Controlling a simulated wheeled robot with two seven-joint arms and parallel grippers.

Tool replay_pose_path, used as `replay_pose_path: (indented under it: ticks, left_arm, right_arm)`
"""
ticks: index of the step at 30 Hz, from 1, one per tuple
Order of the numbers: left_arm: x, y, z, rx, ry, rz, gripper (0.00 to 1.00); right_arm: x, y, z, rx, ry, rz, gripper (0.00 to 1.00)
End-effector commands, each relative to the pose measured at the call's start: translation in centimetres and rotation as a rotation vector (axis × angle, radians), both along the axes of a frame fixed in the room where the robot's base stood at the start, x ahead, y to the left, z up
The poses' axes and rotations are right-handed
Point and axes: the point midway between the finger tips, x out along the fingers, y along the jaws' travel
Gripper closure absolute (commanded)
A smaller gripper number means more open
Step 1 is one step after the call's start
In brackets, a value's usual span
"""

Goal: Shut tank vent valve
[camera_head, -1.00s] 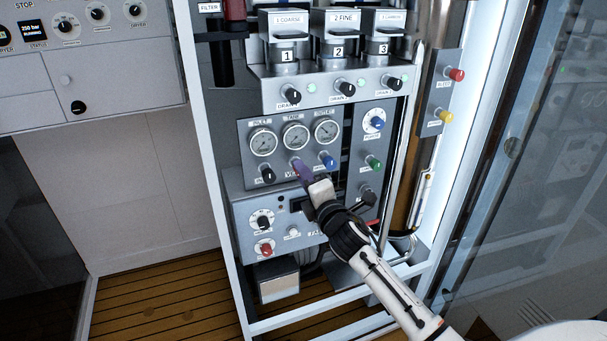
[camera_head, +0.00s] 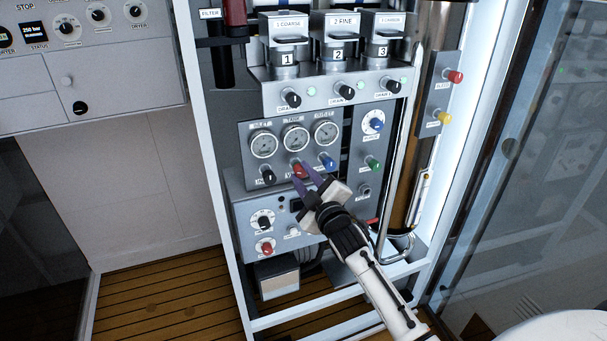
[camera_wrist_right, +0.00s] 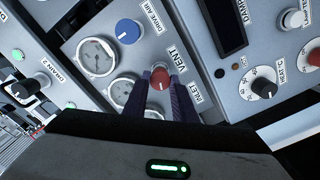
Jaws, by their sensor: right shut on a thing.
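The vent valve is a red knob (camera_head: 300,170) below the middle gauge on the grey panel (camera_head: 345,190). It also shows in the right wrist view, as a red knob (camera_wrist_right: 159,84) with a white pointer line beside the label VENT. My right gripper (camera_head: 307,178) reaches it from below right, and its two purple fingers (camera_wrist_right: 160,95) stand on either side of the knob, shut on it. The knob's sides are partly hidden by the fingers. My left gripper is not in view.
A black knob (camera_head: 268,175) sits left of the red one and a blue knob (camera_head: 326,160) right of it, both close. A green knob (camera_head: 374,163) is further right. Three gauges (camera_head: 296,139) stand above. The cabinet's white frame post (camera_head: 222,190) runs down the left side.

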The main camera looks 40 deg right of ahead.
Motion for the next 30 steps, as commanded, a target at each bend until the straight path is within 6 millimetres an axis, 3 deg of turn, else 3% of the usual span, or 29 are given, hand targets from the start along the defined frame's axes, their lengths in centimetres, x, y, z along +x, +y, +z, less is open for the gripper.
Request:
replay_pose_path:
  ticks: [30]
  left_arm:
    - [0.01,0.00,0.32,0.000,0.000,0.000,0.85]
  right_arm:
    - [-0.05,-0.05,-0.13,0.924,-0.218,-0.001,0.98]
